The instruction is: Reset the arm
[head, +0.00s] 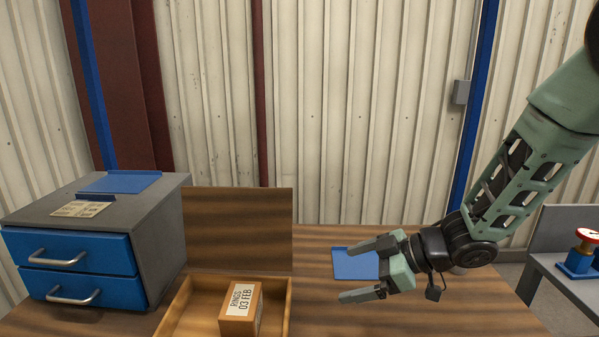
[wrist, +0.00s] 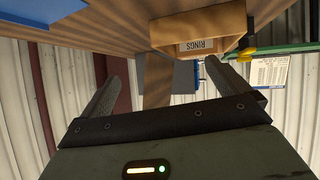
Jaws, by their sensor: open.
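My gripper (head: 352,270) is open and empty in the head view, above the right part of the wooden table, with its fingers pointing left. My arm reaches down to it from the upper right. In the wrist view my gripper's two fingers (wrist: 168,85) stand wide apart with nothing between them. A small box labelled "RINGS 03 FEB" (head: 240,309) stands in an open wooden tray (head: 289,305) to the left of my gripper, apart from it. The box also shows in the wrist view (wrist: 199,46).
A grey cabinet (head: 155,230) with two shut blue drawers stands on the table (head: 430,317) at left. A blue plate (head: 354,264) lies behind my fingers. An upright wooden board (head: 238,230) rises behind the tray. A grey bench (head: 575,285) with a red-topped device (head: 588,237) is at far right.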

